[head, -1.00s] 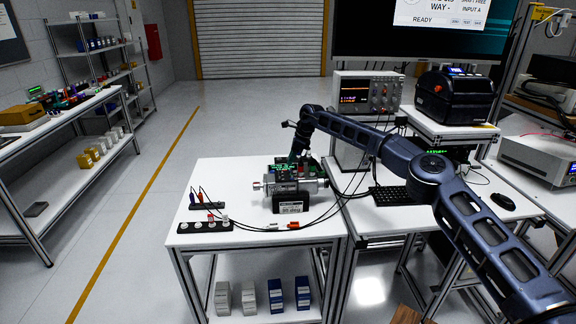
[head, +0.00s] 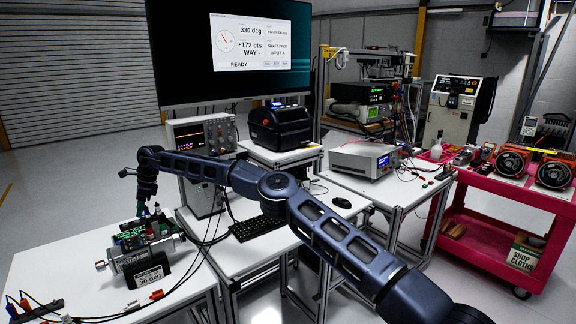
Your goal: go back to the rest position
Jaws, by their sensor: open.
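My gripper (head: 150,212) is at the left in the head view, at the end of my dark blue arm. It points down just above the silver servo motor (head: 128,256) with a green circuit board, which sits on a white workbench (head: 85,250). The gripper is open, and its fingertips are small and partly lost against the board. I cannot tell whether they touch it. A black label block reading "30 deg" (head: 150,272) stands at the front of the motor. Cables with coloured plugs (head: 25,303) lie on the bench's front left.
An oscilloscope (head: 202,138), a black printer (head: 280,127) and a keyboard (head: 258,227) stand behind and beside my arm. A large monitor (head: 235,50) hangs above. A grey power supply (head: 365,158) sits on the right bench. A pink cart (head: 490,215) stands at the far right. The left floor is clear.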

